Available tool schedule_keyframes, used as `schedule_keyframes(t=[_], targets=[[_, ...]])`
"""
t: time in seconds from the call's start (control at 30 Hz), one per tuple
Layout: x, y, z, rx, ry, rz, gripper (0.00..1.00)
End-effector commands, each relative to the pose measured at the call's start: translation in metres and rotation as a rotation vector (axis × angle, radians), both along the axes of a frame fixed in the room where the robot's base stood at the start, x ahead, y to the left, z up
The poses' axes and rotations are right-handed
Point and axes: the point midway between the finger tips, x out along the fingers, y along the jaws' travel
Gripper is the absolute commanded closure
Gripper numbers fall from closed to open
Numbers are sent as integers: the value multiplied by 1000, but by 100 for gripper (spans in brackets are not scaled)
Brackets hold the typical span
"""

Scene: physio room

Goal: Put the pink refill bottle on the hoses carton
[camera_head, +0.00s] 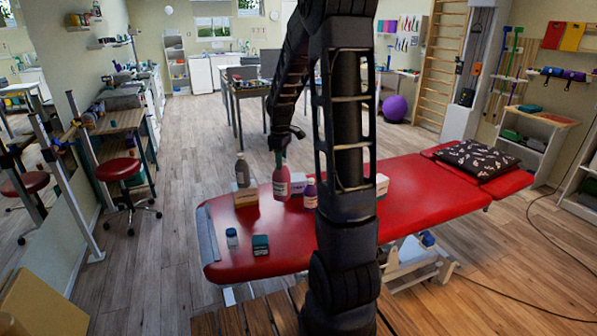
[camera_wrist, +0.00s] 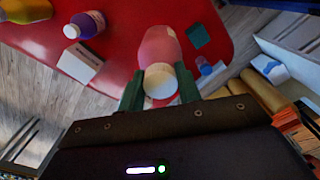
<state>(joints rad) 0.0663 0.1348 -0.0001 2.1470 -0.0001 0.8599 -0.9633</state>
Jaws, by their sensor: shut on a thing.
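The pink refill bottle (camera_head: 281,184) is upright in the head view, in my gripper (camera_head: 283,153), above the red treatment table. In the wrist view the fingers (camera_wrist: 160,90) close around the pink bottle (camera_wrist: 160,48) near its white cap. Whether its base touches anything is unclear. A white carton (camera_wrist: 80,62) also shows in the wrist view. No label is readable, so I cannot tell which is the hoses carton.
A purple bottle (camera_head: 310,195) stands close right of the pink one. A small blue-capped bottle (camera_head: 232,238) and a teal box (camera_head: 261,245) are near the table's front left. A patterned pillow (camera_head: 478,158) lies far right. The red table (camera_head: 420,195) has free room between.

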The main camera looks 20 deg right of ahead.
Motion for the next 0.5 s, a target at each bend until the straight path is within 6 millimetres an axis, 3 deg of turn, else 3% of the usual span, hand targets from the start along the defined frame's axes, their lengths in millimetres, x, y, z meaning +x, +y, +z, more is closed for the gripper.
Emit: schedule_keyframes(t=[0.27, 0.5], targets=[[8, -9, 8, 0, -1, -17, 100], [36, -47, 20, 4, -2, -88, 100]])
